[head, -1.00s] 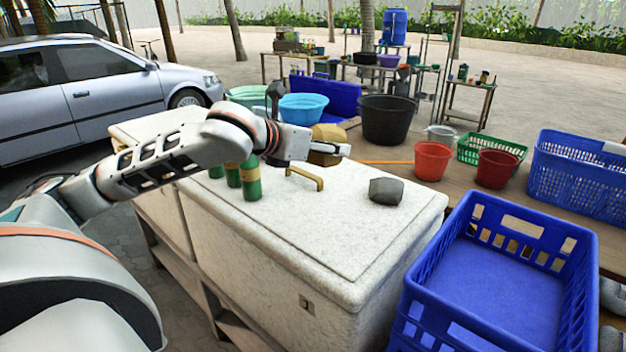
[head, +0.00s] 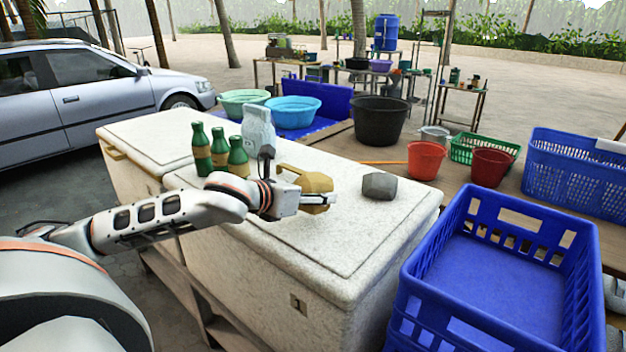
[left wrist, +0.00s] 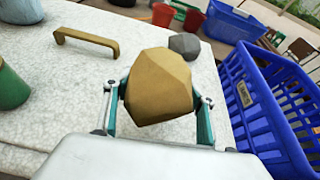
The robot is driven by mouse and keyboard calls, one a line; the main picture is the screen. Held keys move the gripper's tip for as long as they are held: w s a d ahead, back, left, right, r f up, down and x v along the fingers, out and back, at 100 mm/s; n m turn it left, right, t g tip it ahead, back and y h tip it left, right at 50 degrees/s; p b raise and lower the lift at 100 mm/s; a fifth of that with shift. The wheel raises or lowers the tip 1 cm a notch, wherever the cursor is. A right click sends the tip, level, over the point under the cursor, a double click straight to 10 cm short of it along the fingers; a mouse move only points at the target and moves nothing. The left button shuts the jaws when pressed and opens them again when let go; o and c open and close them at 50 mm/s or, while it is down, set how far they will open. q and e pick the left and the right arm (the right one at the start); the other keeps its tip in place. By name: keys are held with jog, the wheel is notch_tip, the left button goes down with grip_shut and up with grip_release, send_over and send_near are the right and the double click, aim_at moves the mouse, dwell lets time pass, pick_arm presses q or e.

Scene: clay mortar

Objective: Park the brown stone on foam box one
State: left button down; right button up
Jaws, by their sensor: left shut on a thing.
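The brown stone (head: 313,182) is a faceted tan lump. My left gripper (head: 312,198) is shut on it, with one finger on each side in the left wrist view (left wrist: 158,97). The stone (left wrist: 157,84) is over the lid of the nearer white foam box (head: 285,250), close to the lid's tan handle (left wrist: 88,42). I cannot tell whether its underside touches the lid. My right gripper is not in view.
A grey stone (head: 379,186) lies on the lid, right of the brown stone. Green bottles (head: 220,150) and a pale container (head: 258,128) stand to the left. A blue crate (head: 500,285) is beside the box at the right. The lid's front right part is clear.

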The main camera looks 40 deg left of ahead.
pick_arm(q)
jog(key=shift+f+b, duration=0.45)
jog(key=shift+f, duration=1.65)
jog(key=c, duration=0.8)
grip_release()
jog(key=shift+f, duration=0.1)
jog(key=shift+s, duration=0.15)
